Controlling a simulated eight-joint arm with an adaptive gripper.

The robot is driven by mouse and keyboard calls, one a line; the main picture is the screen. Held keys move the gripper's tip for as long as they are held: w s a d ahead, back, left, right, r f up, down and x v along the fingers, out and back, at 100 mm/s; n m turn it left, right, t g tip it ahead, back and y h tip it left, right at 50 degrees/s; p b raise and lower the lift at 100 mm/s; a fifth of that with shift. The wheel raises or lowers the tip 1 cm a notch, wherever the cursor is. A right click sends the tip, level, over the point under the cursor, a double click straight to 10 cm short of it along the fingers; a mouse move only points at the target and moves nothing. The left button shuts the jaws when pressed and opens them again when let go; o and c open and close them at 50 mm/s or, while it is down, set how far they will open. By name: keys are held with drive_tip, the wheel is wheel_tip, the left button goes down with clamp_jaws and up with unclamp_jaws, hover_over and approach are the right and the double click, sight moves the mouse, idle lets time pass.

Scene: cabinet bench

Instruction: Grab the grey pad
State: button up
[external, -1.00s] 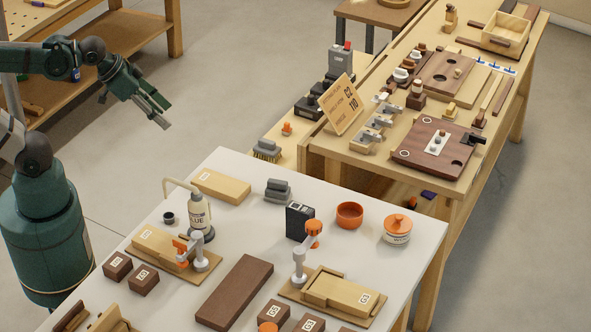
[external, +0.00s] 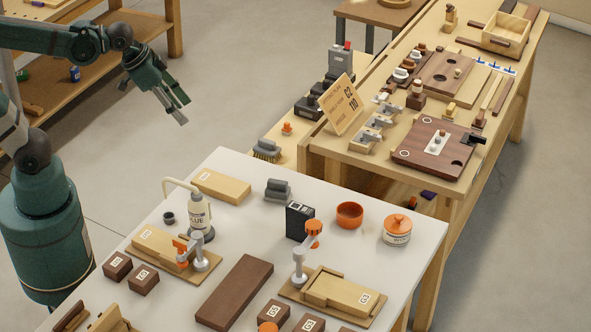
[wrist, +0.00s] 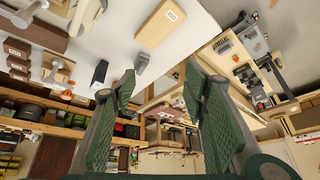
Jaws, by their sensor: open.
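The grey pad (external: 278,190), a small block with a raised top, lies on the white table near its back edge, between a pale wood block and a black box. It also shows in the wrist view, just beyond my left finger, as a small grey block (wrist: 142,62). My gripper (external: 181,110) is open and empty. It hangs in the air to the left of the table's back corner, well apart from the pad. In the wrist view its two green fingers stand wide apart.
On the white table (external: 330,258), a glue bottle (external: 199,212), the pale wood block (external: 221,187), the black box (external: 299,221) and an orange bowl (external: 350,215) stand around the pad. A brush (external: 267,150) is on the wooden bench behind. Open floor lies below my gripper.

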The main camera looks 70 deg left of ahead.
drive_tip(key=w+d+m+g+p, duration=0.1)
drive_tip(key=w+d, duration=0.1)
drive_tip(key=w, duration=0.4)
drive_tip(key=m+g+p, duration=0.4)
drive_tip(key=g, duration=0.1)
hover_over(278, 181)
drive_tip(key=f, duration=1.6)
drive_tip(key=shift+s+f, duration=0.15)
drive_tip(key=shift+s, duration=0.25)
drive_tip(key=shift+w+d+f, duration=0.1)
drive_tip(key=shift+w+f, duration=0.15)
drive_tip(key=shift+f, duration=0.45)
drive_tip(key=shift+f, duration=0.1)
drive_tip(key=shift+f, duration=1.2)
drive_tip(key=shift+f, duration=0.1)
drive_tip(key=shift+f+b, duration=0.5)
drive_tip(key=shift+f, duration=2)
